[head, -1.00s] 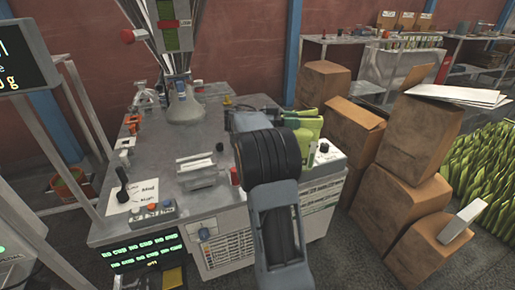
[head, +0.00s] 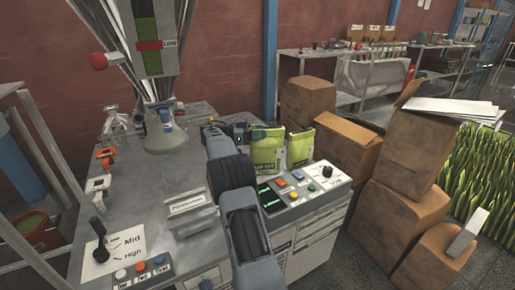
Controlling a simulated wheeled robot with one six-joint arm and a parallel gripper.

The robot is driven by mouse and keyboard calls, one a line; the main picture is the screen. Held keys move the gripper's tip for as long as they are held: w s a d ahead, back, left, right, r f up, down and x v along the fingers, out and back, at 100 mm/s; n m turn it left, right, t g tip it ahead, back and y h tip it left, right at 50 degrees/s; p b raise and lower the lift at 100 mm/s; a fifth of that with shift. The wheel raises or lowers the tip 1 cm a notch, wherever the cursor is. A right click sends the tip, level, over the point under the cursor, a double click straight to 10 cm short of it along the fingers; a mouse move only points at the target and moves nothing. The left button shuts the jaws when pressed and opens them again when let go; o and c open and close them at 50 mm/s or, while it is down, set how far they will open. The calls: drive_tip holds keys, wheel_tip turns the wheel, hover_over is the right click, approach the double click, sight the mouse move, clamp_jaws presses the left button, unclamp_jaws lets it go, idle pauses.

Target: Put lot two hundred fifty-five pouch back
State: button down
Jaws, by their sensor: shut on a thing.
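Two green pouches stand side by side on the right part of the grey machine top, behind the control box. The left pouch (head: 267,152) carries a printed label that looks like a lot number, too small to read surely. The right pouch (head: 300,149) is just beside it, turned at an angle. My gripper (head: 248,132) comes in from the left and is shut on the left pouch near its upper left edge. My arm hides part of the gripper, and I cannot tell whether the pouch's base touches the surface.
A control box (head: 305,190) with buttons and a knob stands in front of the pouches. A small printed block (head: 188,212) and a lever (head: 99,235) are nearer. Cardboard boxes (head: 400,210) crowd the right.

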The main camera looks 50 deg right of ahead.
drive_tip(key=w+d+f+b, duration=0.1)
drive_tip(key=w+d+f, duration=0.2)
drive_tip(key=f, duration=0.5)
drive_tip(key=shift+w+f, duration=0.15)
drive_tip(key=shift+f, duration=0.3)
drive_tip(key=c, duration=0.8)
unclamp_jaws()
drive_tip(key=shift+c, duration=0.2)
